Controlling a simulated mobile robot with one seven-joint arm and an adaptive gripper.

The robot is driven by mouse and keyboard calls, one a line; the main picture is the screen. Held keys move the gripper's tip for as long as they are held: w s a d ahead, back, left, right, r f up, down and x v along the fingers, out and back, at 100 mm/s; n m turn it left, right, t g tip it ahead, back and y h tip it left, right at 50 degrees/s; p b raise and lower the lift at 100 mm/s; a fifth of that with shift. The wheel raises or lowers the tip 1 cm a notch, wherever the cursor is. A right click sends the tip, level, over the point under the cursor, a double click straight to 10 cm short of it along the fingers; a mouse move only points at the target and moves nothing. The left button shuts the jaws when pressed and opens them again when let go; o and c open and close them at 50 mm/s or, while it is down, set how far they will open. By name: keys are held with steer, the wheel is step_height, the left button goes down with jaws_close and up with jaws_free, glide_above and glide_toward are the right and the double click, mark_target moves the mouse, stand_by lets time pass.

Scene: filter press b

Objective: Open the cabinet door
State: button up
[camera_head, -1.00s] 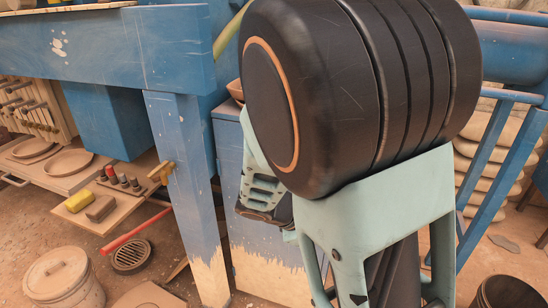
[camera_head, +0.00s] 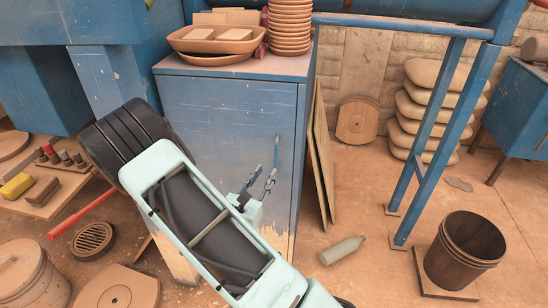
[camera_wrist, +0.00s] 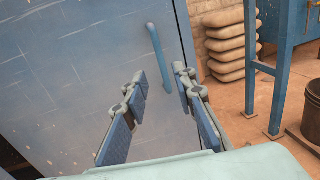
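The blue cabinet (camera_head: 225,115) stands left of centre in the head view, its front scratched and worn to bare tan at the bottom. Its door (camera_wrist: 75,75) looks shut and fills the left of the wrist view. The upright blue bar handle (camera_wrist: 158,55) is near the door's right edge; in the head view the handle (camera_head: 277,150) is thin, close to my gripper. My gripper (camera_wrist: 160,78) is open and empty, its two fingers pointing at the door. The handle appears beyond the fingertips, between them in the picture. I cannot tell the exact gap in depth.
Stacked bowls (camera_head: 289,28) and a tray (camera_head: 216,38) sit on the cabinet top. Thin boards (camera_head: 319,150) lean against its right side. A bottle (camera_head: 342,250) lies on the floor, with a blue frame leg (camera_head: 440,150) and bucket (camera_head: 465,252) further right. Floor between is mostly clear.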

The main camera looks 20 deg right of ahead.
mark_target(276, 157)
steer(key=x, duration=0.9)
steer(key=shift+w+d, duration=0.2)
steer(key=shift+d, duration=0.05)
jaws_close()
